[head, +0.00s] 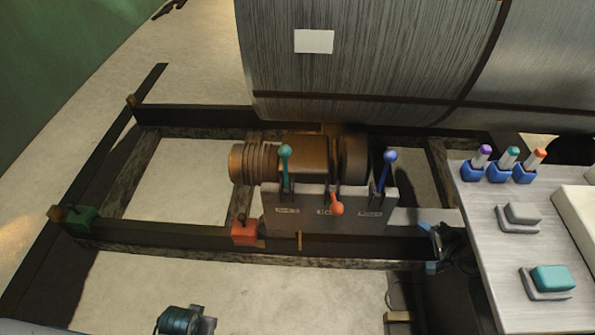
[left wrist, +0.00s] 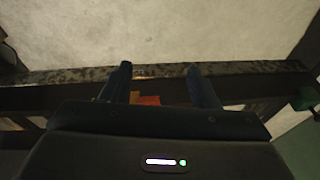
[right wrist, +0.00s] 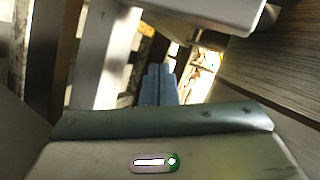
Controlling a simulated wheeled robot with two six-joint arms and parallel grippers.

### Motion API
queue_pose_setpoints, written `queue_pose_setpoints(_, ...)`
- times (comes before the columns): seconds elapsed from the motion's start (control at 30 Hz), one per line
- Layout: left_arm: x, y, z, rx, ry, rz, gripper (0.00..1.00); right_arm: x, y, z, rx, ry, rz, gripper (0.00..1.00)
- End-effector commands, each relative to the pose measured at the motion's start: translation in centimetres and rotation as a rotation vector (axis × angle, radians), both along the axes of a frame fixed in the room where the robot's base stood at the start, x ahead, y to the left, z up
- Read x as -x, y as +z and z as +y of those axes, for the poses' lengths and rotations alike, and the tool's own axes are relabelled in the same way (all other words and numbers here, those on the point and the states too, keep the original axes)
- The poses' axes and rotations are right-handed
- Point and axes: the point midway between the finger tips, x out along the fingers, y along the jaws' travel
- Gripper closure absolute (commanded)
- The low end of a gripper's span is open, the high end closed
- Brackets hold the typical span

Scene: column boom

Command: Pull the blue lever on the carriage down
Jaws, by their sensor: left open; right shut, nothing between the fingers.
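The blue lever (head: 390,156) stands upright at the right end of the grey carriage plate (head: 300,222) in the head view. A teal lever (head: 285,152) stands upright at the left end. An orange lever (head: 336,208) in the middle points down toward me. My right gripper (head: 426,229) is below and right of the blue lever, apart from it. In the right wrist view its fingers (right wrist: 158,84) are together and empty; the blue lever cannot be made out there. My left gripper (left wrist: 162,88) is open and empty, with the dark rail beyond its fingers.
A large grey drum (head: 370,65) spans the back. A red block (head: 245,232) and a green block (head: 80,218) sit on the dark frame rail (head: 170,236).

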Motion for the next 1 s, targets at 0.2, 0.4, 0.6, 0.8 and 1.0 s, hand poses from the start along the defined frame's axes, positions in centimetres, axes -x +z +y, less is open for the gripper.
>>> queue_pose_setpoints(0.2, -0.1, 6.0, -1.1, -0.001, -0.012, -0.042, 0.45, -3.3, 11.9, 4.0, -0.318, 0.133, -0.193, 1.00)
queue_pose_setpoints(0.4, 0.8, 9.5, -1.5, -0.001, -0.018, -0.056, 0.45, -2.8, 17.7, 6.0, -0.453, 0.224, -0.253, 1.00)
queue_pose_setpoints(0.6, 0.9, 10.2, -1.5, -0.001, -0.018, -0.056, 0.45, -2.6, 18.8, 6.3, -0.473, 0.239, -0.261, 1.00)
queue_pose_setpoints(0.8, 0.9, 10.1, -1.5, -0.001, -0.018, -0.056, 0.45, -2.6, 18.7, 6.3, -0.472, 0.238, -0.260, 1.00)
queue_pose_setpoints(1.0, 0.7, 9.4, -1.4, -0.001, -0.016, -0.049, 0.45, -3.6, 18.8, 7.2, -0.475, 0.237, -0.262, 1.00)
